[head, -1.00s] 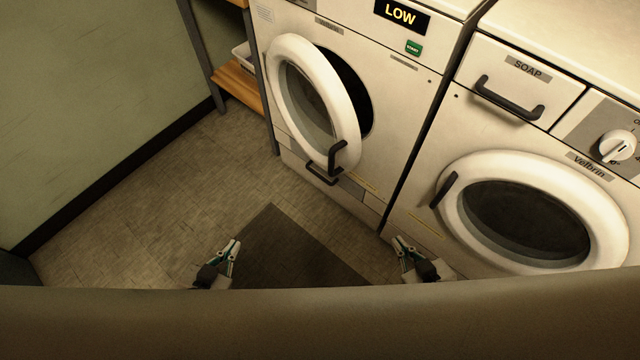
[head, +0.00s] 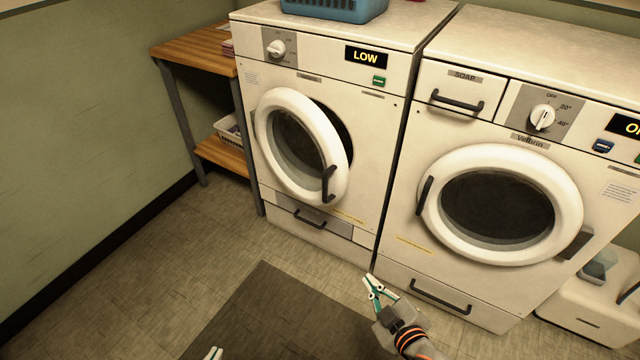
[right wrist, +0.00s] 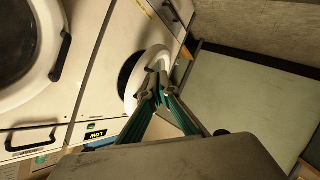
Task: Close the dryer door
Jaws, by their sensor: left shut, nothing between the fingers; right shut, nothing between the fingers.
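The dryer is the left machine, with a LOW display. Its round white door (head: 337,125) is hinged at the left and stands partly open, with a dark gap at the right. Its dark handle (head: 328,184) is on the door's right side. My right gripper (head: 370,284) is shut and empty, below and to the right of the door and apart from it. In the right wrist view its fingers (right wrist: 158,77) overlap the distant dryer door (right wrist: 149,56). My left gripper (head: 214,353) shows only its fingertips at the bottom edge; it is shut and empty, well away from the door.
A washer (head: 408,190) with a shut door stands right of the dryer. A wooden shelf (head: 197,50) stands left of it by the wall. A blue basket (head: 322,8) sits on top of the dryer. A dark mat (head: 265,310) lies on the open floor in front.

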